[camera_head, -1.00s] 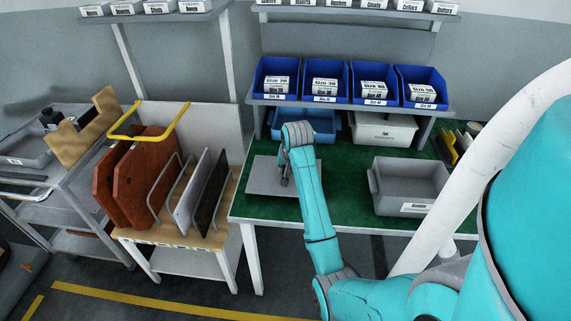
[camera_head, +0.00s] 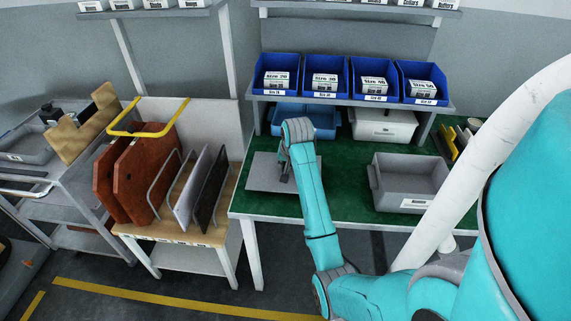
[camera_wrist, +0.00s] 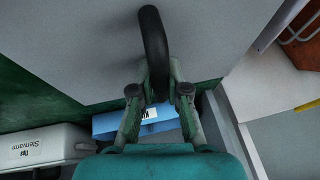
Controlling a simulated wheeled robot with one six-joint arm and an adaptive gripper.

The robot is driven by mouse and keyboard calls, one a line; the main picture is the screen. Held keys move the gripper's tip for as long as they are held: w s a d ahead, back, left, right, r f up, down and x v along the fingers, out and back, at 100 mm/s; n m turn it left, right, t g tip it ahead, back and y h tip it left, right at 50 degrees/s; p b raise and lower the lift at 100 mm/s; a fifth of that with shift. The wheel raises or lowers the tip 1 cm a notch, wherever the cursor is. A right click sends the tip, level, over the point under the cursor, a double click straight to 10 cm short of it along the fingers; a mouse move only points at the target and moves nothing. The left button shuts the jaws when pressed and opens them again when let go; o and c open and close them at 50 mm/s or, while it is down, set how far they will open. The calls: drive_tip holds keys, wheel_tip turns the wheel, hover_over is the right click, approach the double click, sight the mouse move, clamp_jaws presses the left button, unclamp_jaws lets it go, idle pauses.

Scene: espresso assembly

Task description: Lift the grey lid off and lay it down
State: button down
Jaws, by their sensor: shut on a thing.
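The grey lid (camera_head: 264,172) is a flat plate at the left end of the green table top, and it fills the upper part of the wrist view (camera_wrist: 80,50). It has a dark curved handle (camera_wrist: 152,35). My gripper (camera_wrist: 158,88) is shut on this handle. In the head view my gripper (camera_head: 285,178) is at the lid, partly hidden by my arm. The lid looks level and low over the table; I cannot tell whether it touches the surface. An open grey bin (camera_head: 413,185) stands apart to the right on the table.
A blue bin (camera_head: 318,124) and a white bin (camera_head: 383,128) stand behind, under a shelf of blue size bins (camera_head: 350,80). A rack of brown and dark panels (camera_head: 130,180) stands left of the table. Green table top (camera_head: 345,190) is clear between lid and grey bin.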

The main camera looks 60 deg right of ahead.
drive_tip(key=shift+f, duration=0.95)
idle(0.4)
drive_tip(key=c, duration=1.1)
unclamp_jaws()
drive_tip(key=shift+v, duration=3.8)
